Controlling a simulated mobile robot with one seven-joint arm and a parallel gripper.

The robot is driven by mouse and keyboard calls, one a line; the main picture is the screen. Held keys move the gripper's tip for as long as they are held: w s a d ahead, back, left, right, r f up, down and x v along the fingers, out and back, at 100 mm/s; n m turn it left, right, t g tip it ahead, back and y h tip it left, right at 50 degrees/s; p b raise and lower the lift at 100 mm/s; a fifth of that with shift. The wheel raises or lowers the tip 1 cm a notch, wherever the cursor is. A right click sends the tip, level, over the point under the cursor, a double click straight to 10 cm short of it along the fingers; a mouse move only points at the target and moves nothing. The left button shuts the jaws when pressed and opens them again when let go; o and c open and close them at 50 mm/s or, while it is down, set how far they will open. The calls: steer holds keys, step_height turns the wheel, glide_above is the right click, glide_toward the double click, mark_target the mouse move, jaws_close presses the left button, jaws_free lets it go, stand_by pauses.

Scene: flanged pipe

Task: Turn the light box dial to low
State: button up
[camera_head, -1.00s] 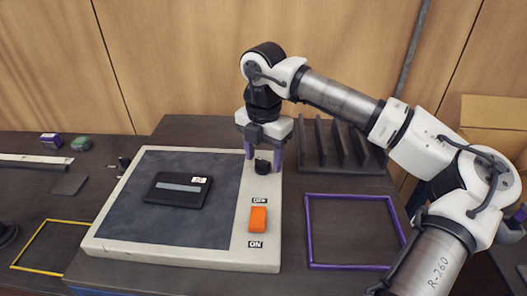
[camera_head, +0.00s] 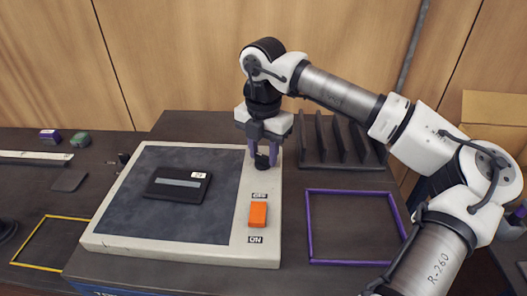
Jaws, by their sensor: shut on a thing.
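The light box (camera_head: 258,178) is a cream-framed panel with a dark grey surface, lying on the dark bench. Its small black dial (camera_head: 262,161) is on the right-hand strip, near the back. My gripper (camera_head: 262,153) points down over the dial, its purple fingers shut on it from both sides. The fingers and gripper body partly hide the dial, and I cannot read its setting. An orange rocker switch (camera_head: 258,215) with OFF and ON labels is nearer on the same strip.
A black film cassette-like plate (camera_head: 178,184) lies on the box's dark surface. A purple frame outline (camera_head: 308,230) is on the bench to the right, and a yellow one (camera_head: 37,237) is at left. A dark slotted rack (camera_head: 340,142) stands behind my gripper at right.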

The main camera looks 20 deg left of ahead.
steer(key=n+b, duration=0.2)
steer(key=shift+f+n, duration=0.15)
steer(key=shift+n, duration=0.25)
steer(key=n+b, duration=0.2)
steer(key=shift+a+n, duration=0.1)
steer(key=shift+n, duration=0.3)
steer(key=n+b, duration=0.1)
steer(key=n, duration=0.2)
steer(key=shift+n, duration=0.3)
steer(key=n, duration=0.3)
steer(key=shift+a+n+b, duration=0.1)
steer(key=shift+n+b, duration=0.2)
steer(key=shift+b, duration=0.1)
steer(key=n, duration=0.5)
steer(key=shift+s+r, duration=0.15)
steer(key=shift+r, duration=0.05)
steer(key=n, duration=0.5)
steer(key=shift+n, duration=0.3)
steer(key=o, duration=1)
